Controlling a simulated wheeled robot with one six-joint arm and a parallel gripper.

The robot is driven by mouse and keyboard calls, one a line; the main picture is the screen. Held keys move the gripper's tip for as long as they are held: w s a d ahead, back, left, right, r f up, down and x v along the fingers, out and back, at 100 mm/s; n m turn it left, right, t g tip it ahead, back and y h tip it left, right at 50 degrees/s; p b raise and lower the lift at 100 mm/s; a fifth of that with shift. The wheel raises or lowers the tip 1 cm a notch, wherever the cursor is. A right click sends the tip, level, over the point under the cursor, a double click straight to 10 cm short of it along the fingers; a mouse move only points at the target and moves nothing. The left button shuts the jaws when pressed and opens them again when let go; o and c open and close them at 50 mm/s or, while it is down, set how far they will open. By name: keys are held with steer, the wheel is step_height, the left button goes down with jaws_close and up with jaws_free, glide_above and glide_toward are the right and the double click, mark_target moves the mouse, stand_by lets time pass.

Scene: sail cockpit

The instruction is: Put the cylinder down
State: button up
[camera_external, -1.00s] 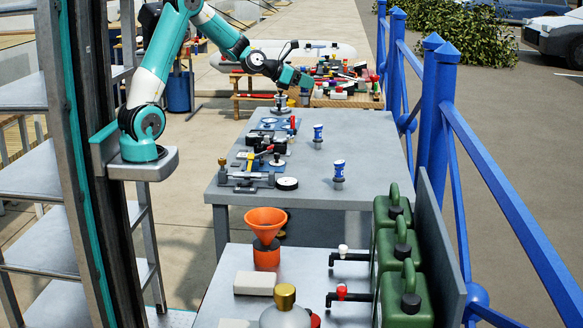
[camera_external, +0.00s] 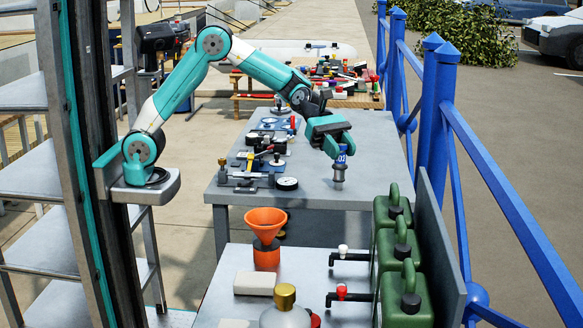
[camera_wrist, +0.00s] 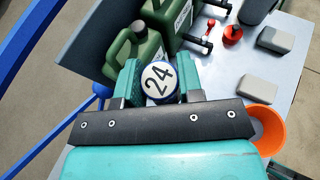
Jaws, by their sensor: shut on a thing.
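My gripper (camera_external: 335,140) is over the near right part of the grey table (camera_external: 240,193), pointing down, with its jaws shut on a blue cylinder with a white label (camera_external: 341,154). The cylinder looks upright. Directly below it is a grey piece (camera_external: 339,176); I cannot tell whether the two touch. In the wrist view the cylinder's round white top (camera_wrist: 160,78) reads "24" and sits between the two teal fingers. The spot where a second blue cylinder stood is hidden behind my gripper.
Tools and a round black-rimmed gauge (camera_external: 287,184) lie on the table's left side. A nearer table holds an orange funnel (camera_external: 265,223), a white block (camera_external: 254,283) and green cans (camera_external: 404,295). A blue railing (camera_external: 438,110) runs along the right. The table's front middle is clear.

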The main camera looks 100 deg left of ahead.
steer(key=s+d+f+m+g+h+b, duration=0.15)
steer(key=s+d+m+g, duration=0.3)
steer(key=d, duration=0.75)
steer(key=b, duration=0.2)
glide_above(312, 281)
step_height(312, 281, down, 15)
steer(key=shift+h, duration=0.25)
steer(key=shift+f, duration=2.5)
steer(key=shift+f, duration=0.1)
steer(key=o, duration=1)
steer(key=shift+c, duration=0.2)
